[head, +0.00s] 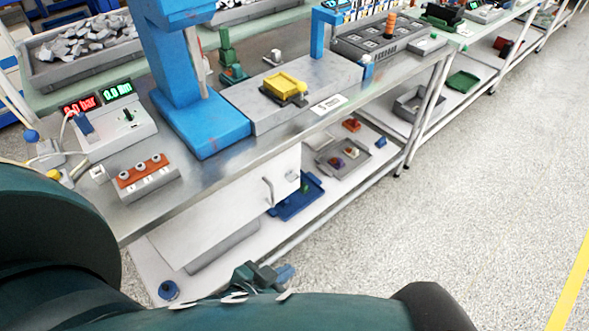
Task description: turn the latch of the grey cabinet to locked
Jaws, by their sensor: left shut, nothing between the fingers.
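The light grey cabinet (222,222) hangs under the steel workbench, with its front facing me. A bar handle (268,191) stands upright near its right side. A small dark detail (291,176) right of the handle may be the latch; it is too small to tell its position. My left gripper (268,274) shows low in the head view, below and in front of the cabinet, apart from it. It is shut and empty, and my dark teal arm partly hides it. My right gripper is not in view.
The workbench edge (215,178) runs above the cabinet. The lower shelf holds a blue tray (296,203) and a grey tray (345,166) right of the cabinet. On top stand a blue press (186,90) and a meter box (118,130). The floor (450,210) at right is clear.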

